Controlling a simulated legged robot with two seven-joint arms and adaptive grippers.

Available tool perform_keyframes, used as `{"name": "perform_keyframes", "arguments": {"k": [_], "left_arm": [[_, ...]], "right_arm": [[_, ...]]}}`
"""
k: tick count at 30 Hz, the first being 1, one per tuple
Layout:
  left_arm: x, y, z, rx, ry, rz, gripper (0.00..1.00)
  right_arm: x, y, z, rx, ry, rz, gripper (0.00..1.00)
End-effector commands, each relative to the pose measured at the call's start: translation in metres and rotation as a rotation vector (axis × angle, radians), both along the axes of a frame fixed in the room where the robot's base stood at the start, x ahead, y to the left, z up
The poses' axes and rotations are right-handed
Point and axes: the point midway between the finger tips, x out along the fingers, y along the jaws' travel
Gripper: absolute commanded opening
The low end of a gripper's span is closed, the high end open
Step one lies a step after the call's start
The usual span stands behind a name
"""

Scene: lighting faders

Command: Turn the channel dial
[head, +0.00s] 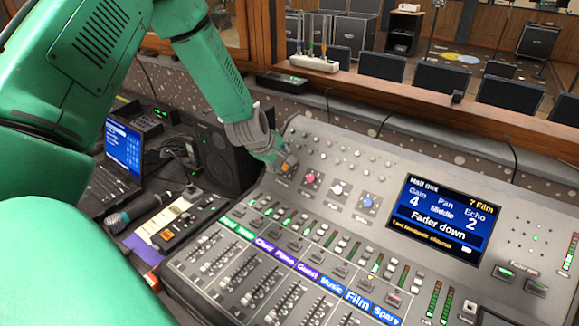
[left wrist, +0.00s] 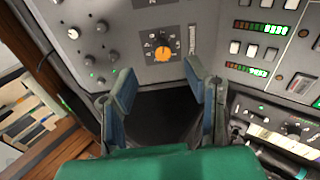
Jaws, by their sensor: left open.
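The mixing desk (head: 330,143) fills the middle of the head view. An orange dial (left wrist: 162,52) sits on a dark square plate in the left wrist view, with a small label to its right. In the head view the orange dial (head: 287,168) shows at the tip of my left gripper (head: 273,158), partly covered by it. My left gripper (left wrist: 158,78) is open and empty, its fingers spread below the dial in the wrist picture; I cannot tell if they touch the panel. The desk screen (head: 437,220) reads "7 Film", gain 4, pan middle, echo 2, "Fader down". My right gripper is not in view.
Pink (head: 311,179), white (head: 338,188) and blue (head: 367,202) knobs stand right of the orange dial. Channel faders and coloured labels lie in front. A black speaker (head: 222,155), a laptop (head: 122,150) and a microphone (head: 125,215) are on the left. A wooden ledge runs behind.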

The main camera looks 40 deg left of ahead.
Motion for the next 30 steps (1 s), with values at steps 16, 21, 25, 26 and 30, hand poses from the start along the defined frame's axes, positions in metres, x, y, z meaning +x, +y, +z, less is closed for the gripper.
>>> {"name": "perform_keyframes", "arguments": {"k": [16, 21, 25, 26, 30], "left_arm": [[0.046, 0.007, -0.060, 0.005, -0.001, -0.001, 0.43], [0.047, 0.006, -0.061, 0.005, -0.001, -0.001, 0.43], [0.047, 0.010, -0.063, 0.001, -0.002, 0.001, 0.43], [0.047, 0.011, -0.063, 0.000, -0.002, 0.000, 0.36], [0.047, 0.014, -0.064, -0.002, -0.002, 0.001, 0.00]], "right_arm": [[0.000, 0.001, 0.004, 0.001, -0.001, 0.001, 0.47], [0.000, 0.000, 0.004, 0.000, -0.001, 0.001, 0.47], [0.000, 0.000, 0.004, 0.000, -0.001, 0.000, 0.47], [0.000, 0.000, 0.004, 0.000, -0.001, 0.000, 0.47], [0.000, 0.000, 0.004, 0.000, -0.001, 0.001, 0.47]]}}
